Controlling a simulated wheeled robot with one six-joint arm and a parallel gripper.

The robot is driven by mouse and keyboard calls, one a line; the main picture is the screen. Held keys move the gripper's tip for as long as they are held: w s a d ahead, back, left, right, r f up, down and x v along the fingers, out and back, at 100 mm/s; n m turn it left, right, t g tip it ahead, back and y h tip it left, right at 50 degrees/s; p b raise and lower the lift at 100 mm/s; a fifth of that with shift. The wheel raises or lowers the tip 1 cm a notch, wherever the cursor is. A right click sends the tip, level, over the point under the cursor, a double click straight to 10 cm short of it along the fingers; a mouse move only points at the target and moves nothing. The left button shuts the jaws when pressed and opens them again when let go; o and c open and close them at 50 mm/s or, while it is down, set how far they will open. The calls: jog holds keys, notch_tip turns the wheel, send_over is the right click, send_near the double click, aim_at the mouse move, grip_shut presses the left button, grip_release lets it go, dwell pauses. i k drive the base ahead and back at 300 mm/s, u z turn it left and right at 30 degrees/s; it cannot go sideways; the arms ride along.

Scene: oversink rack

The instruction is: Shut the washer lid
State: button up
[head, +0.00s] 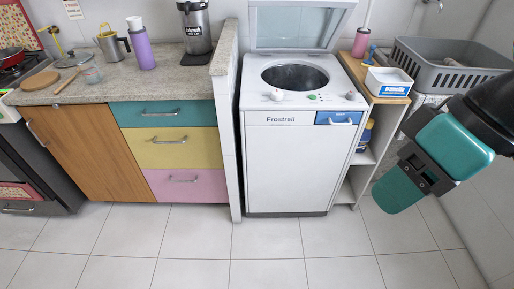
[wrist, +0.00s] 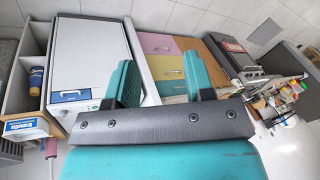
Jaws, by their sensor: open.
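The white Frostrell washer (head: 296,165) stands in the middle of the head view. Its pale lid (head: 298,24) is raised upright at the back, and the round drum opening shows below it. Knobs line the front edge of the top. My gripper (head: 400,190) hangs to the right of the washer, apart from it and in front of the shelf. In the wrist view the washer (wrist: 90,65) lies beyond and left of my gripper (wrist: 160,78), whose two teal fingers are spread with nothing between them. The lid cannot be made out there.
A narrow open shelf (head: 347,187) with a blue-and-white box (head: 389,82) and pink bottle (head: 361,42) stands right of the washer. A grey basket (head: 450,68) is behind my arm. A counter with coloured drawers (head: 170,148) is left. The tiled floor in front is clear.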

aim_at(349, 5)
jog(key=z, duration=0.15)
jog(key=k, duration=0.4)
jog(key=z, duration=0.8)
jog(key=i, duration=1.6)
jog(key=u, duration=1.5)
jog(key=i, duration=0.85)
jog(key=u, duration=0.75)
